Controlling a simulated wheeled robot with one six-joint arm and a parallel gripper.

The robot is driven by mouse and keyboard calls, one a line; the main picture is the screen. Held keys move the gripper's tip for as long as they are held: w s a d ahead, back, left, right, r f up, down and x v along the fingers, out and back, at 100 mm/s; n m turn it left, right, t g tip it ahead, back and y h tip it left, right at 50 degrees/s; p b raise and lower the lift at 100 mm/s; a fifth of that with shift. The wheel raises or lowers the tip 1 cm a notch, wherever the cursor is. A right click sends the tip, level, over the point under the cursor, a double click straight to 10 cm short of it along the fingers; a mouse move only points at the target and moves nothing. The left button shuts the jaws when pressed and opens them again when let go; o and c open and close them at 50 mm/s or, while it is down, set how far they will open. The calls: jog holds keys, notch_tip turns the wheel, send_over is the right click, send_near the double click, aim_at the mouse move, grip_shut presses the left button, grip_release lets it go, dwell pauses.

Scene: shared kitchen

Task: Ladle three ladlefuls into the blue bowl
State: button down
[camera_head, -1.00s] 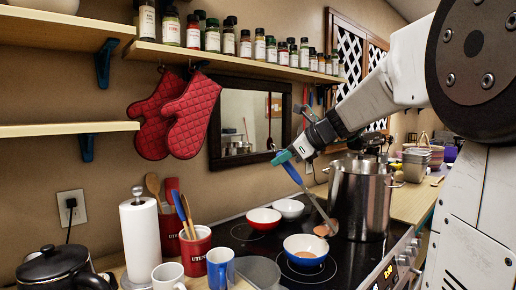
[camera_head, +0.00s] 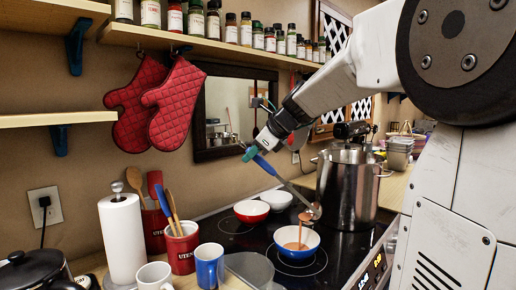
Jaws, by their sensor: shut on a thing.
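The blue bowl (camera_head: 313,240) stands on the black stovetop with brownish-orange liquid in it. My gripper (camera_head: 254,149) is shut on the blue handle of the ladle (camera_head: 287,184), up and left of the bowl. The ladle slants down to the right, and its cup (camera_head: 311,212) is tilted above the bowl. A stream of liquid (camera_head: 299,233) falls from the cup into the bowl. The steel pot (camera_head: 345,190) stands just right of the cup; its contents are hidden.
A red bowl (camera_head: 251,212) and a white bowl (camera_head: 276,200) stand behind the blue bowl. A blue cup (camera_head: 209,266), a white mug (camera_head: 154,277), a red utensil crock (camera_head: 182,249) and a paper towel roll (camera_head: 122,238) stand at the left. A spice shelf (camera_head: 215,43) runs above.

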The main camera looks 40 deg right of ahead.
jog(key=shift+w+a+f+g+h, duration=0.2)
jog(key=shift+w+a+f+h, duration=0.1)
jog(key=shift+w+a+f, duration=0.25)
jog(key=shift+w+a+f+g+h, duration=0.2)
jog(key=shift+w+a+f+h, duration=0.1)
jog(key=shift+a+f, duration=0.3)
